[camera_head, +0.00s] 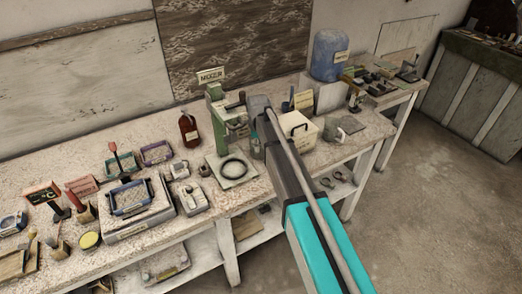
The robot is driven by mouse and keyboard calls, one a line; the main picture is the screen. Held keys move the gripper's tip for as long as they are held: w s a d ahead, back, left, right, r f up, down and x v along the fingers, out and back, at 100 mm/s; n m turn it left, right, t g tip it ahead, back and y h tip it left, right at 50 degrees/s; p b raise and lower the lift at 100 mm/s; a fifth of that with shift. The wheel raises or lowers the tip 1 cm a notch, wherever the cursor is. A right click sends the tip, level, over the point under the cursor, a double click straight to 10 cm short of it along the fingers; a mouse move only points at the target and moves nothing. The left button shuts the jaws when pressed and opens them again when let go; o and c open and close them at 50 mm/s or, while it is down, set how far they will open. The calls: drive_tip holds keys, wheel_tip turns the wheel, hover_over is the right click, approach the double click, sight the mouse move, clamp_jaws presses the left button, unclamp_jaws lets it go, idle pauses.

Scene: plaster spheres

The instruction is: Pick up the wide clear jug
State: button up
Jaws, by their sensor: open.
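My gripper (258,110) is at the far end of my arm, over the bench beside the green stand. It is open and seems empty, but its fingers are small and partly hidden. It is apart from the blue jug, to its left and nearer. My arm covers part of the bench behind it.
A green stand (218,125) and a brown bottle (189,130) are left of my gripper. A cream box (299,130) is close on its right. Trays and tools crowd the left bench. Open floor lies right.

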sight(259, 158)
drive_tip(key=shift+w+f+b, duration=0.15)
drive_tip(key=shift+f+b, duration=0.9)
drive_tip(key=shift+f, duration=0.1)
drive_tip(key=shift+w+f+b, duration=0.15)
drive_tip(key=shift+f+b, duration=0.85)
drive_tip(key=shift+f, duration=0.15)
clamp_jaws()
